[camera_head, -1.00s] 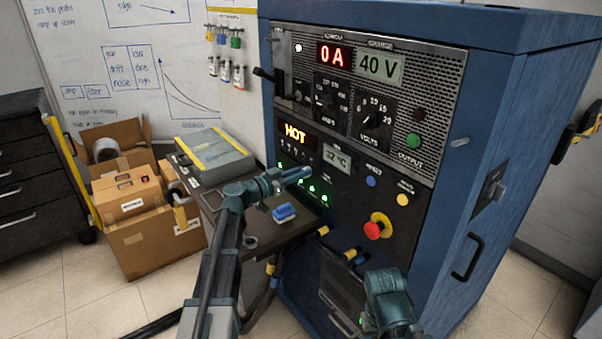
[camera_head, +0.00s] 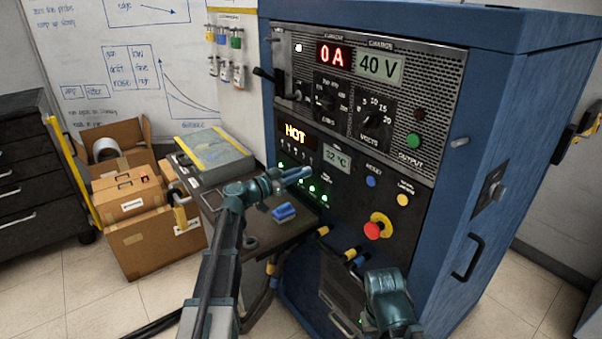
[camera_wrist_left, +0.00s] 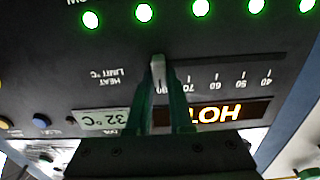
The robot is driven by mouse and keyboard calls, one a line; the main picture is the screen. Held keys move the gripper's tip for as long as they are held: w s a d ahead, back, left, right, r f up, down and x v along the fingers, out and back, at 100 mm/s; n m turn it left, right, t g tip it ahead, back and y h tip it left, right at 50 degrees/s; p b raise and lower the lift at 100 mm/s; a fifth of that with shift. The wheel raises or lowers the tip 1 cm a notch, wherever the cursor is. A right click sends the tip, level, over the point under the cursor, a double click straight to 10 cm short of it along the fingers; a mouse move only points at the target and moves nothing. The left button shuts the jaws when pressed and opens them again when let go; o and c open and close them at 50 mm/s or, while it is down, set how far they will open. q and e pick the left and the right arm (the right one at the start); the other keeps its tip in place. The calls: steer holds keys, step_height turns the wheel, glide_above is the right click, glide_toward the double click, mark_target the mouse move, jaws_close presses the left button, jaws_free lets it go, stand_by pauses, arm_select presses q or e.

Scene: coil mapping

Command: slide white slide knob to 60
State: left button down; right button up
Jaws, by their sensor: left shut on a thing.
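The white slide knob (camera_wrist_left: 158,68) shows upside down in the left wrist view, between the fingertips of my left gripper (camera_wrist_left: 159,85), which is shut on it. The printed heat-limit scale (camera_wrist_left: 216,85) reads 40, 50, 60, 70 from right to left there. The knob is left of the 70 mark, by a label partly hidden by the fingers. In the head view my left gripper (camera_head: 292,177) reaches the panel below the HOT display (camera_head: 295,133), and the knob is hidden. My right arm shows at the bottom, but its fingers do not.
A row of green lights (camera_wrist_left: 201,8) lies close to the scale. A red stop button (camera_head: 374,230) and yellow button (camera_head: 403,200) are on the panel's right. A side table (camera_head: 262,240) with a blue block (camera_head: 284,212) stands under my left arm.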

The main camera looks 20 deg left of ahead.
mark_target(296, 158)
arm_select(q)
steer(key=w+a, duration=0.1)
steer(key=a, duration=0.1)
steer(key=w+a, duration=0.4)
steer(key=shift+a, duration=0.25)
steer(key=c, duration=0.8)
jaws_free()
steer(key=shift+s, duration=0.1)
steer(key=v, duration=1.3)
steer(key=shift+s+a, duration=0.2)
steer(key=shift+s, duration=0.05)
